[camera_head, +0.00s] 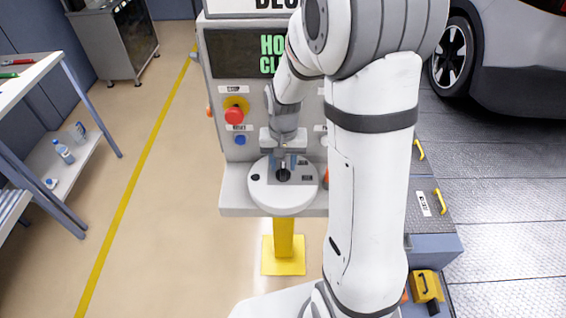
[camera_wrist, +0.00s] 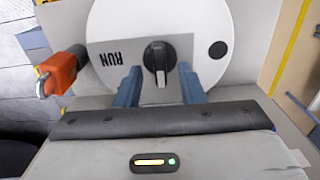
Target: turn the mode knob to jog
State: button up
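The mode knob (camera_wrist: 158,58) is black with a raised grip and sits on a grey plate on a round white dial (camera_wrist: 215,25). In the wrist view its grip stands upright with a white mark at the lower end. An upside-down RUN label (camera_wrist: 108,59) is left of it. My gripper (camera_wrist: 158,78) has its blue fingers apart, one on each side of the knob, with visible gaps. In the head view my gripper (camera_head: 284,162) points down over the dial (camera_head: 270,203). The other labels around the knob are unreadable or hidden.
The panel has a red button (camera_head: 234,115) and a blue button (camera_head: 240,140). A screen (camera_head: 236,55) is partly hidden by my arm. A workbench (camera_head: 28,75) stands left, and a car (camera_head: 500,62) right.

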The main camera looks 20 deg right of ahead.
jog(key=shift+f, duration=0.85)
jog(key=shift+c, duration=0.4)
grip_shut()
